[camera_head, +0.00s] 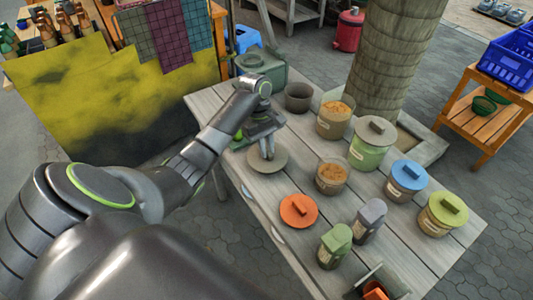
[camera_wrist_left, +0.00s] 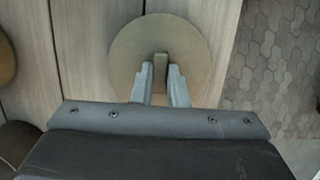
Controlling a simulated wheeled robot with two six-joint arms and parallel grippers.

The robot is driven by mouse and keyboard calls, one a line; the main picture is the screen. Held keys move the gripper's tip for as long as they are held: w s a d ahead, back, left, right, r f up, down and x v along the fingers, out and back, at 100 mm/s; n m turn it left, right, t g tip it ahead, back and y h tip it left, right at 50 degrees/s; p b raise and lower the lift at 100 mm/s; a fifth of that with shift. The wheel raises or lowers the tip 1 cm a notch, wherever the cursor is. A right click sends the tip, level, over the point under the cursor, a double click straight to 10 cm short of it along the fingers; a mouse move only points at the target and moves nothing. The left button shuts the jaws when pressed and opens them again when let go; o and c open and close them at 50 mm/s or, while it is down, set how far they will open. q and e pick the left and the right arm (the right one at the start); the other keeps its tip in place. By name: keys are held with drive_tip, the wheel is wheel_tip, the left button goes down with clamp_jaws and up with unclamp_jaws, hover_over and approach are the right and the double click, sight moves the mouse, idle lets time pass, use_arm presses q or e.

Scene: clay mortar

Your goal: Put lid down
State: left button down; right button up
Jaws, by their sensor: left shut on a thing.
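A round tan lid (camera_head: 281,161) is low over or on the grey plank table (camera_head: 262,197), near its left edge; I cannot tell whether it touches the wood. My left gripper (camera_head: 267,152) reaches down from above and is shut on the lid's upright handle. In the left wrist view the lid (camera_wrist_left: 194,56) shows flat, with its handle (camera_wrist_left: 161,66) between the two fingers (camera_wrist_left: 160,88). An open jar with brown contents (camera_head: 331,177) stands to the right of the lid. My right gripper does not show.
An orange lid (camera_head: 299,211) lies nearer the front. Jars with blue (camera_head: 408,175), green (camera_head: 448,209) and grey-brown lids (camera_head: 376,131) stand to the right. Another open jar (camera_head: 334,119) and a dark bowl (camera_head: 298,97) are behind. Small green (camera_head: 335,246) and grey (camera_head: 370,219) containers stand in front.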

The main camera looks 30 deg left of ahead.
use_arm(q)
drive_tip(key=shift+f, duration=0.75)
drive_tip(key=c, duration=1.4)
unclamp_jaws()
drive_tip(key=shift+c, duration=0.2)
